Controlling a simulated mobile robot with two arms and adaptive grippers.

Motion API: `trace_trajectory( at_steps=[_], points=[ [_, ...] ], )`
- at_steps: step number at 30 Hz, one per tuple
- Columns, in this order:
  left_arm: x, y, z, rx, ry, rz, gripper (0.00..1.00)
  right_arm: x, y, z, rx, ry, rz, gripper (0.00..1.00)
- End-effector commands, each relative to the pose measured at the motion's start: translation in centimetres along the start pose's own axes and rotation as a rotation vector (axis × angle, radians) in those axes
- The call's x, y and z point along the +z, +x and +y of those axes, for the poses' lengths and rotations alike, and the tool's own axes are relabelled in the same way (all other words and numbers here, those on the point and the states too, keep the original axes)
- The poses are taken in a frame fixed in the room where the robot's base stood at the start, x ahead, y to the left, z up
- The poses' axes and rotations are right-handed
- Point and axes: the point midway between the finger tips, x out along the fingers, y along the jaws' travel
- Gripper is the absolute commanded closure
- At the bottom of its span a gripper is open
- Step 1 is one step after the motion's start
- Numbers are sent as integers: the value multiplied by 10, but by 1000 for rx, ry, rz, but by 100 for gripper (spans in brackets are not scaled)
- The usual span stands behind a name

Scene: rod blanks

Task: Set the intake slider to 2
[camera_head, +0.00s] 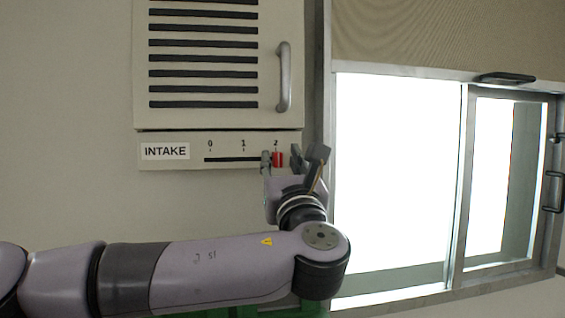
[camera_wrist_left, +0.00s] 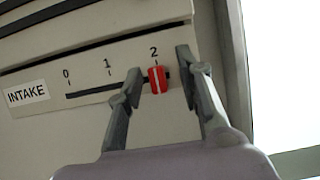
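The intake slider is a red knob (camera_head: 278,159) on a dark horizontal slot (camera_head: 230,160) in a cream panel marked INTAKE, with marks 0, 1 and 2. In the left wrist view the red knob (camera_wrist_left: 157,80) sits at the 2 mark, near the slot's right end. My left gripper (camera_head: 289,157) is open, with one finger on each side of the knob. In the left wrist view the gripper (camera_wrist_left: 160,75) shows gaps between both fingers and the knob. My right gripper is not in view.
A louvred cabinet door with a metal handle (camera_head: 284,77) is just above the slider panel. A bright sliding window (camera_head: 400,170) with a metal frame is to the right. The wall left of the panel is bare.

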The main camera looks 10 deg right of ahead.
Motion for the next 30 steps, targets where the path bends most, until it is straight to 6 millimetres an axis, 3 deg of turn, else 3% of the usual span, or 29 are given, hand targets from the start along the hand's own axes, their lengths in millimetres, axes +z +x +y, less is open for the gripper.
trace_trajectory(
  at_steps=[2, 7, 21, 30],
  points=[
    [0, -1, 0, 0, 0, 1, 67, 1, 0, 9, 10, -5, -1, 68],
    [-1, -16, 0, -2, 0, 2, 67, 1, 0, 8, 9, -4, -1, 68],
    [0, -107, -1, -4, -1, 1, 67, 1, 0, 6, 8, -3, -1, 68],
    [0, -120, 1, 0, -1, 0, 67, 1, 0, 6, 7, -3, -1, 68]
  ],
)
